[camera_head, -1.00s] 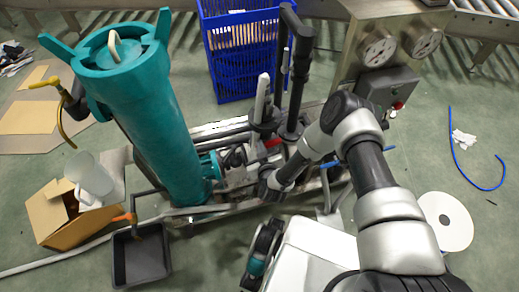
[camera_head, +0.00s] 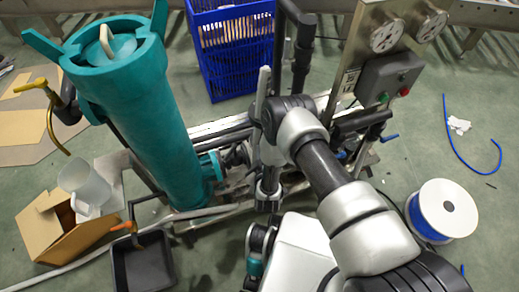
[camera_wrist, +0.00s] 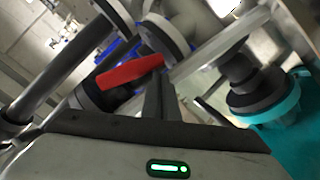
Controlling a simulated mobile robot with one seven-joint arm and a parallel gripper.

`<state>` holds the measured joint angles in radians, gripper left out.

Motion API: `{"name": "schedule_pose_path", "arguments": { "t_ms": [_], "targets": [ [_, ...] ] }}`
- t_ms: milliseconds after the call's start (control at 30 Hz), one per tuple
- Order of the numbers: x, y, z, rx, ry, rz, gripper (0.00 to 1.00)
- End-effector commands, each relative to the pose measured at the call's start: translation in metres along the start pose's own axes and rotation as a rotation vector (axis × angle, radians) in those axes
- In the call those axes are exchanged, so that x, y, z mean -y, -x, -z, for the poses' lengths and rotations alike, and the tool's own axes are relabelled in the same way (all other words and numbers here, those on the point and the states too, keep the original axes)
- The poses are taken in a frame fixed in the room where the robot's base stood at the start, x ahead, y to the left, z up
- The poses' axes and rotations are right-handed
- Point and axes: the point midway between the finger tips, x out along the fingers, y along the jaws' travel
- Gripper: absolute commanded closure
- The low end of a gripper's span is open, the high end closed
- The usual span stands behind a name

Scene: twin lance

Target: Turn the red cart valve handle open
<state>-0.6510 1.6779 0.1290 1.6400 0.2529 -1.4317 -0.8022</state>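The red valve handle (camera_wrist: 130,72) shows in the wrist view as a flat bar, slightly tilted, beside grey and white pipe fittings. My gripper (camera_wrist: 160,92) has its two dark fingers close together, with no clear gap between them. The fingertips are right by the right end of the handle; I cannot tell whether they touch it. Nothing is seen between the fingers. In the head view my arm covers the handle and the fingertips. The cart (camera_head: 190,222) carries a tall teal cylinder (camera_head: 150,125) and pipework.
A steel panel with gauges (camera_head: 388,32) and a grey control box (camera_head: 388,78) stands right of the arm. A blue crate (camera_head: 232,50) is behind the cart. A black tray (camera_head: 143,262), a cardboard box (camera_head: 55,225) and a cable spool (camera_head: 447,205) lie around it. Dark upright pipes stand close by.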

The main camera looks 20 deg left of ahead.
Motion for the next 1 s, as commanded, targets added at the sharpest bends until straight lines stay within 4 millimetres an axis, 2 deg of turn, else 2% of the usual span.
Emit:
{"name": "schedule_pose_path", "arguments": {
  "t_ms": [500,1000],
  "targets": [
    [0.004,-0.006,-0.016,0.003,0.000,0.001,1.00],
    [0.004,-0.008,-0.018,0.002,0.000,0.000,1.00]
  ]
}}
